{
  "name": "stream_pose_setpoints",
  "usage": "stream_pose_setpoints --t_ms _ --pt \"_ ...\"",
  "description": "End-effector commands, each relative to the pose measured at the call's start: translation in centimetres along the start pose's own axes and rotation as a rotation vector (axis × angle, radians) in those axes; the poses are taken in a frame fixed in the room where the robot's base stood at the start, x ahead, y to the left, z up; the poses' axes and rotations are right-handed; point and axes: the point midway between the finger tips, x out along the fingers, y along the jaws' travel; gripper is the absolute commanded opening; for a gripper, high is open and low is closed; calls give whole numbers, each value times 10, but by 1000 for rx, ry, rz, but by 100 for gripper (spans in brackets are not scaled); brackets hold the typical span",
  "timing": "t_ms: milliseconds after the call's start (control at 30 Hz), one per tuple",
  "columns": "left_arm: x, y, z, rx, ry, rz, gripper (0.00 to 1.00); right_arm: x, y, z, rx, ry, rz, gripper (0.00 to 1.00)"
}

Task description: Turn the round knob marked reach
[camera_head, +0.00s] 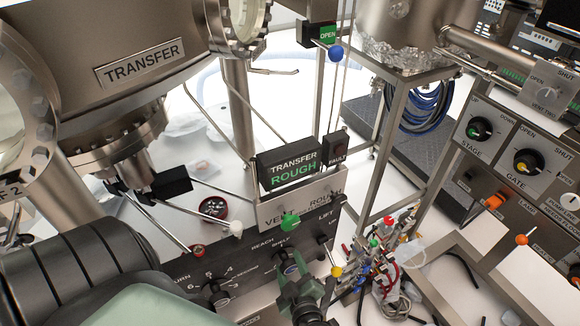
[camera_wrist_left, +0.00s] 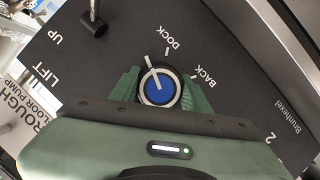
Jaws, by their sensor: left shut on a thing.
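The round knob (camera_head: 290,268) has a blue centre and sits on the dark control panel, just below and right of the word REACH. In the left wrist view the knob (camera_wrist_left: 159,90) shows a blue cap, a pale ring and a white pointer line, which points up and slightly left, a little left of the DOCK mark. BACK is marked to its right. My left gripper (camera_head: 300,286) has green fingers, one on each side of the knob, and is shut on it; it also shows in the left wrist view (camera_wrist_left: 162,92). My right gripper is in neither view.
A TRANSFER ROUGH display (camera_head: 290,165) stands behind. Tangled cables and fittings (camera_head: 385,262) lie close on the right.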

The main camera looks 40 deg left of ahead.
Motion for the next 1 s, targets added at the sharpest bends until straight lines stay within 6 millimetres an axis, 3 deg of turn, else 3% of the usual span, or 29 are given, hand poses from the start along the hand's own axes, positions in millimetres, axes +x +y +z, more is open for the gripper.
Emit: stream_pose_setpoints --t_ms 100,133,200,667,1000 --pt "-1 -1 1 2 -4 -3 6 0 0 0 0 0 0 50" --pt "-1 -1 1 2 -4 -3 55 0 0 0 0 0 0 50" --pt "-1 -1 1 2 -3 -3 67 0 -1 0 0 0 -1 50" --pt "0 0 0 56 0 -23 67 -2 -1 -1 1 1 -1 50" --pt "2 -1 1 421 2 -171 67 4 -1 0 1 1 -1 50"
